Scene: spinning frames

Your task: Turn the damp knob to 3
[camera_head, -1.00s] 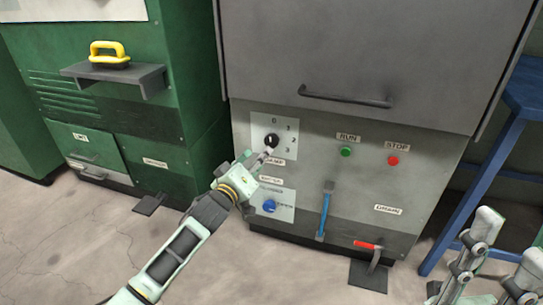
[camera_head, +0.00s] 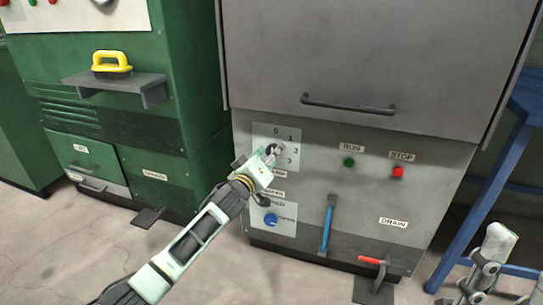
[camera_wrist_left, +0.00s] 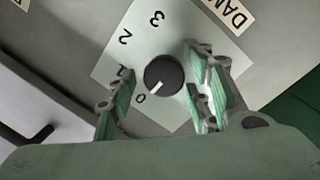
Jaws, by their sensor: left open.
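The damp knob (camera_wrist_left: 164,76) is a round black dial on a pale plate (camera_wrist_left: 185,30) marked 0, 1, 2 and 3. In the left wrist view its white pointer line aims at the 0. In the head view the knob (camera_head: 270,149) is partly covered by my left gripper (camera_head: 272,156). My left gripper (camera_wrist_left: 163,85) is open, with its green fingers on either side of the knob in the wrist view. I cannot tell whether they touch it. My right gripper (camera_head: 490,268) is partly in view at the lower right, cut off by the edge.
On the grey machine are a blue knob (camera_head: 270,219), a green RUN button (camera_head: 349,162), a red STOP button (camera_head: 398,171), a blue lever (camera_head: 328,226) and a red-handled pedal (camera_head: 372,262). A wide handle (camera_head: 347,105) sits above. A blue frame (camera_head: 480,190) stands right.

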